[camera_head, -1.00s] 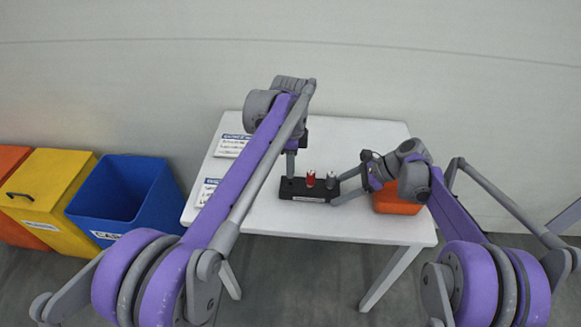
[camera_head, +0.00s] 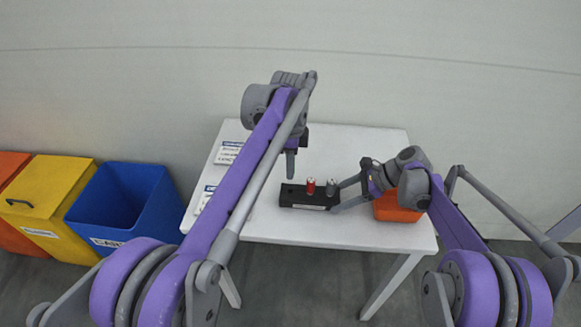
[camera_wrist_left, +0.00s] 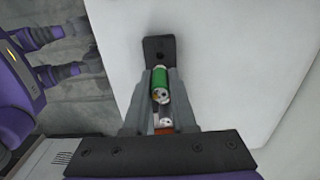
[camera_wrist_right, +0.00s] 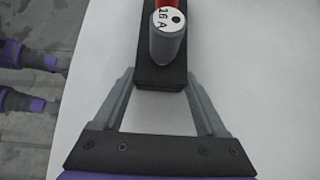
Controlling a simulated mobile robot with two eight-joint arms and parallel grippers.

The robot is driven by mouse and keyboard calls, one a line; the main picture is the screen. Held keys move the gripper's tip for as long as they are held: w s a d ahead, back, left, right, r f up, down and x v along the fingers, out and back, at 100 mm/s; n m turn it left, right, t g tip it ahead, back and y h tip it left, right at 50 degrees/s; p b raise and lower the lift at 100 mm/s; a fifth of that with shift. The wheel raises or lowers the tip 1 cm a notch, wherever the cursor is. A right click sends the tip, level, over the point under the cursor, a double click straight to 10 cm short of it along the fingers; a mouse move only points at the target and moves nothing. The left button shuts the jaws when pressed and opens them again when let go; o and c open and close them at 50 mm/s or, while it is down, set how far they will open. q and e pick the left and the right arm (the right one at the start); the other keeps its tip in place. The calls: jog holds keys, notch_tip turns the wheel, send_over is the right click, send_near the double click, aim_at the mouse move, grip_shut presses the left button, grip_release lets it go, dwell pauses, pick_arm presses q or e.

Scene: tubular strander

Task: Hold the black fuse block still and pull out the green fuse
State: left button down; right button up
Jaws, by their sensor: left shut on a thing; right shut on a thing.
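The black fuse block (camera_head: 292,199) lies on the white table, with a red fuse (camera_head: 311,186) and a grey fuse (camera_head: 331,187) standing on it. My right gripper (camera_head: 336,200) is shut on the block's right end, beside the grey fuse; the right wrist view shows the block (camera_wrist_right: 161,77) between its fingers. My left gripper (camera_head: 290,174) is above the block's left part, apart from it. The left wrist view shows the green fuse (camera_wrist_left: 160,83) between its shut fingers, with the block (camera_wrist_left: 159,46) below. The green fuse cannot be made out in the head view.
An orange-red container (camera_head: 398,209) stands on the table just right of the block, partly behind my right wrist. White labelled cards (camera_head: 228,152) lie at the table's left. Blue (camera_head: 117,207) and yellow (camera_head: 45,203) bins stand left of the table. The table's front is clear.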

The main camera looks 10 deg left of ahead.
jog(key=o, duration=1.6)
jog(key=shift+c, duration=0.2)
pick_arm(q)
jog(key=shift+r, duration=0.1)
pick_arm(e)
jog(key=shift+r, duration=0.1)
pick_arm(q)
jog(key=shift+w+r+p, duration=0.2)
jog(key=shift+r+p, duration=1.4)
jog(key=shift+r, duration=0.25)
jog(key=shift+w+r+p, duration=0.15)
jog(key=shift+r+p, duration=1.4)
jog(key=shift+r, duration=0.25)
pick_arm(e)
notch_tip(320, 180, up, 11)
